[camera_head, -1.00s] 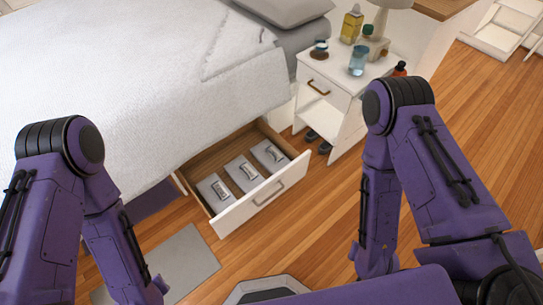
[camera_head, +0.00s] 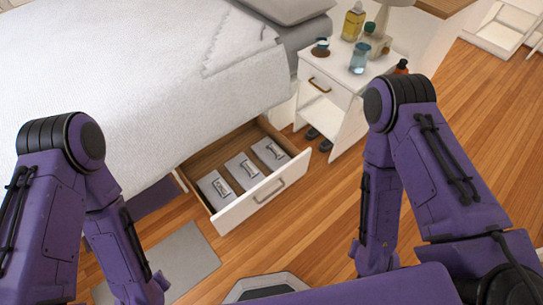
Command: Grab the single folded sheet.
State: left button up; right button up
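An open drawer (camera_head: 264,201) with a white front and wooden inside sticks out from under the bed. Three grey folded sheets lie in a row in it: a left one (camera_head: 211,183), a middle one (camera_head: 240,164) and a right one (camera_head: 266,148). Each has a pale label. I cannot tell which one the task means. My left and right arms hang down at either side of the picture. The left forearm runs off the bottom edge and the right one ends low in front, so neither gripper's fingers show. No sheet is held in view.
A white bed (camera_head: 110,70) fills the upper left. A white nightstand (camera_head: 327,90) holds a blue glass (camera_head: 360,58), a yellow bottle (camera_head: 353,22) and a lamp. A grey mat (camera_head: 185,260) lies left on the wooden floor. The floor right of the drawer is clear.

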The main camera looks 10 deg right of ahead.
aim_at(273, 157)
jog(key=z, duration=0.65)
jog(key=i, duration=0.95)
jog(key=z, duration=0.35)
